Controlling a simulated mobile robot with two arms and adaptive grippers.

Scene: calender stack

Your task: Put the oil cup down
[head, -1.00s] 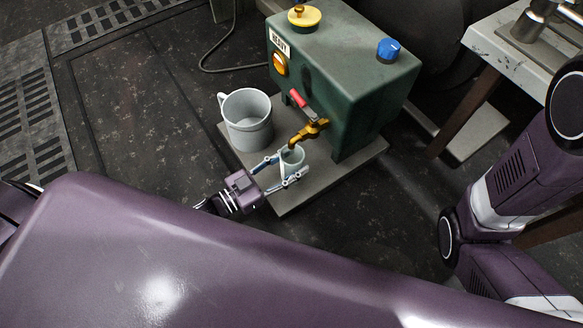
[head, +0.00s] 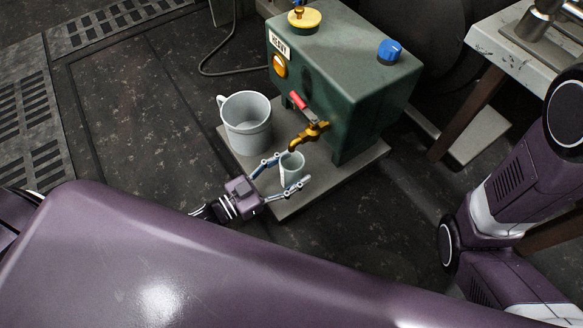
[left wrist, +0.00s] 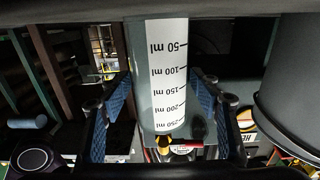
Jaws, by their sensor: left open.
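The oil cup (head: 291,166) is a small pale grey-green cup below the brass tap (head: 309,134) of the green machine, over the grey base plate (head: 345,168). My left gripper (head: 287,170) is open, with one finger on each side of the cup. In the left wrist view the cup (left wrist: 163,75) shows a white scale marked 50 to 250 ml, upside down in the picture, and stands between the spread blue finger pads. Its underside is hidden, so contact with the plate is not clear. My right gripper is out of view.
A larger grey jug (head: 247,124) with a handle stands on the plate just left of the cup. The green machine (head: 340,75) rises behind, with a red tap lever (head: 298,99). A worn white table (head: 505,52) is at the upper right. Dark floor is clear at left.

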